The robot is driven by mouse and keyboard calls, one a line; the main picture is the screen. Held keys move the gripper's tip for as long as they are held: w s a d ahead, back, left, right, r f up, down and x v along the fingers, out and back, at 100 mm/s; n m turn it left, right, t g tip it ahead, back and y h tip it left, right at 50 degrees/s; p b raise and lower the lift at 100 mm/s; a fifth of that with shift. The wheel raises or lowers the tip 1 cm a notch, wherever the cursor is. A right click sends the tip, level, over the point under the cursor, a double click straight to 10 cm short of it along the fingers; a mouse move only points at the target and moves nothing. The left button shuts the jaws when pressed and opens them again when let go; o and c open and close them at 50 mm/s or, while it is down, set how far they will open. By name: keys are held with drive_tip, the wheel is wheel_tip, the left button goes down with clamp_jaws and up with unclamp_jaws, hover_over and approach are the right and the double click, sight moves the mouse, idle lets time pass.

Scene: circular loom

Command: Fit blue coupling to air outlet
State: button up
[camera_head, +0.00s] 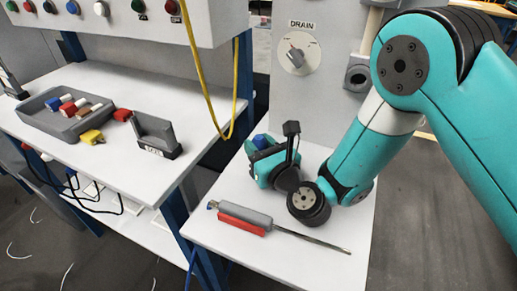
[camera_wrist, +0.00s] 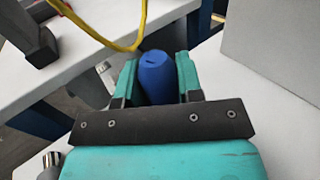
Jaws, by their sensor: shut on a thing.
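The blue coupling (camera_wrist: 156,78) is held upright or nearly so between the two teal fingers of my gripper (camera_wrist: 157,66) in the wrist view. My gripper (camera_head: 264,150) also shows low over the small white table in the head view, with the blue top of the coupling (camera_head: 261,141) between its fingers. The coupling's lower end is hidden. A grey square fitting with a round port (camera_head: 357,77) sits on the panel right of the DRAIN knob, partly beside my arm; I cannot tell if it is the air outlet.
A long tool with a grey and red body (camera_head: 245,217) lies on the white table (camera_head: 222,245) near my gripper. A grey tray (camera_head: 62,128) with coloured couplings and a grey holder (camera_head: 158,138) stand on the left bench. A yellow hose (camera_head: 205,85) hangs between.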

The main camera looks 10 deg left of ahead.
sight(259, 140)
drive_tip(key=shift+r+p, duration=0.3)
drive_tip(key=shift+r, duration=0.15)
wheel_tip(259, 140, up, 3)
drive_tip(key=p, duration=0.3)
drive_tip(key=shift+r, duration=0.15)
